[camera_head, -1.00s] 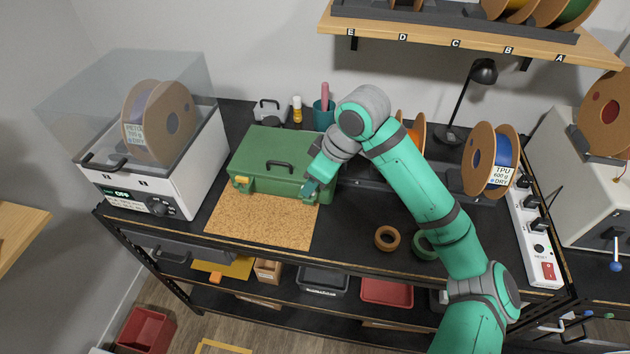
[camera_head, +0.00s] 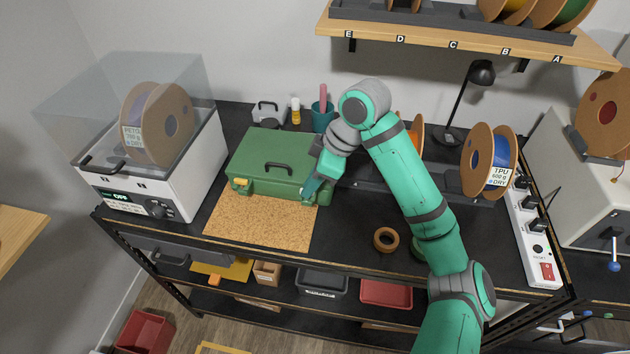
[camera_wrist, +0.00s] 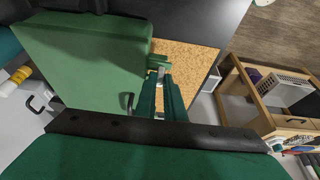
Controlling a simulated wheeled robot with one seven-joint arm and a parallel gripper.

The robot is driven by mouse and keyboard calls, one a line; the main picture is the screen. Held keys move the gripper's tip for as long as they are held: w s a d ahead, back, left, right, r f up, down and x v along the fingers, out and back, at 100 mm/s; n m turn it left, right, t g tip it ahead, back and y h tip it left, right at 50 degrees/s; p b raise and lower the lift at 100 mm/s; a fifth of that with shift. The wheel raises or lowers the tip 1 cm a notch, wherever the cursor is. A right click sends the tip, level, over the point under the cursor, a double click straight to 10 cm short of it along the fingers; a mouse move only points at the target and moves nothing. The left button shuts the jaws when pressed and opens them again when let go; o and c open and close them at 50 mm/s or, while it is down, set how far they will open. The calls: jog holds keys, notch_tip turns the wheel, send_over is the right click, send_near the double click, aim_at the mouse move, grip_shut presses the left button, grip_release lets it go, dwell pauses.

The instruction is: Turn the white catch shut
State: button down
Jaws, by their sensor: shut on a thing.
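A green case (camera_head: 265,150) with a dark handle stands on the bench, its lid down. A yellow catch (camera_head: 240,184) is at its left front. The white catch shows only as a small pale bit (camera_wrist: 160,73) between my fingertips in the wrist view, at the case's front edge; the fingers hide most of it, and its angle cannot be told. My gripper (camera_head: 307,196) is at the case's right front corner, shut on the white catch. It also shows in the wrist view (camera_wrist: 160,82). The case also shows there (camera_wrist: 85,55).
A cork mat (camera_head: 255,225) lies in front of the case. A white dryer box (camera_head: 170,180) stands to the left. A brown ring (camera_head: 386,239) lies on the bench to the right, near my arm. A spool (camera_head: 488,160) and power strip (camera_head: 535,235) are farther right.

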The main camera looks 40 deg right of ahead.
jog(key=c, duration=1.8)
grip_release()
jog(key=shift+c, duration=0.2)
jog(key=shift+r, duration=0.1)
jog(key=v, duration=1)
jog(key=shift+r, duration=0.35)
jog(key=shift+s, duration=0.15)
